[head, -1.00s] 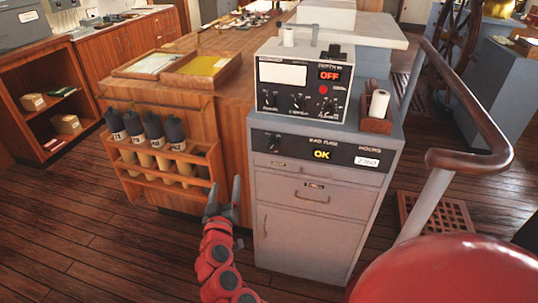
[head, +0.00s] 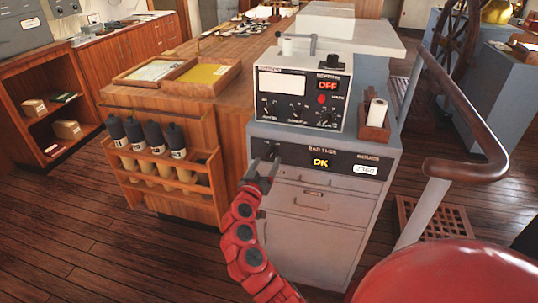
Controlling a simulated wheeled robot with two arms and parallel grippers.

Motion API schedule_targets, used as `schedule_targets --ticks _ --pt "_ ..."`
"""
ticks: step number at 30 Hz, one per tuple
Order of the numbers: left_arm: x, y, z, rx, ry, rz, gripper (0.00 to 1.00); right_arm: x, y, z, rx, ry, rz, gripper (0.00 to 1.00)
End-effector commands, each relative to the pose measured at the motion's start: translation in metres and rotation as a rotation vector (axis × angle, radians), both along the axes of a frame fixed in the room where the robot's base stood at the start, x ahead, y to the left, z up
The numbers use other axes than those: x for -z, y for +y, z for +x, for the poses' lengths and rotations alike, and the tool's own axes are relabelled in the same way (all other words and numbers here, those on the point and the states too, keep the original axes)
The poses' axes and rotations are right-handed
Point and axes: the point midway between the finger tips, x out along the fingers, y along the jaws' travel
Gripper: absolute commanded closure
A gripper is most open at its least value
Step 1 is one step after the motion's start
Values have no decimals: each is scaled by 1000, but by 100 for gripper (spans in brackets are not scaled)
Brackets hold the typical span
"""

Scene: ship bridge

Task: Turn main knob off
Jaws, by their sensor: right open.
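A grey cabinet (head: 318,222) stands in the middle of the head view. Its black upper panel (head: 300,156) has a lit "OK" display and a small dark knob (head: 269,150) at its left end. My right gripper (head: 263,167), on a red arm, is open at this left end, just below and in front of the knob. I cannot tell whether the fingers touch the knob or panel. An instrument box (head: 300,92) on top shows "OFF" and has several small knobs along its lower front. My left gripper is not in view.
A wooden rack (head: 165,185) with several dark-capped cylinders stands left of the cabinet. A wooden counter (head: 225,60) with trays extends behind it. A curved handrail (head: 465,168) is on the right, beside a floor grating (head: 440,218).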

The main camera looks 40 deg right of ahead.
Motion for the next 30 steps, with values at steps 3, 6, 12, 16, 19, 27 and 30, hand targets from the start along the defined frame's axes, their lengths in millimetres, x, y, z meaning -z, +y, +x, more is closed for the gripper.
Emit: schedule_targets --ticks 3,6,12,16,19,27,30 --pt "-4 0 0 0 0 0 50 -1 -16 11 4 1 1 26" --pt "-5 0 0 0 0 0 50 -2 -22 18 0 -1 0 26" --pt "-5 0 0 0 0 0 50 0 -27 22 -2 0 0 26" --pt "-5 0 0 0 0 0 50 0 -27 22 -2 0 0 26" --pt "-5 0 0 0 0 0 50 0 -27 22 -2 0 0 31" --pt "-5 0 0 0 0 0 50 0 -27 22 -2 0 0 80" --pt "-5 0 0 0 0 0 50 0 -27 22 -2 0 0 98"
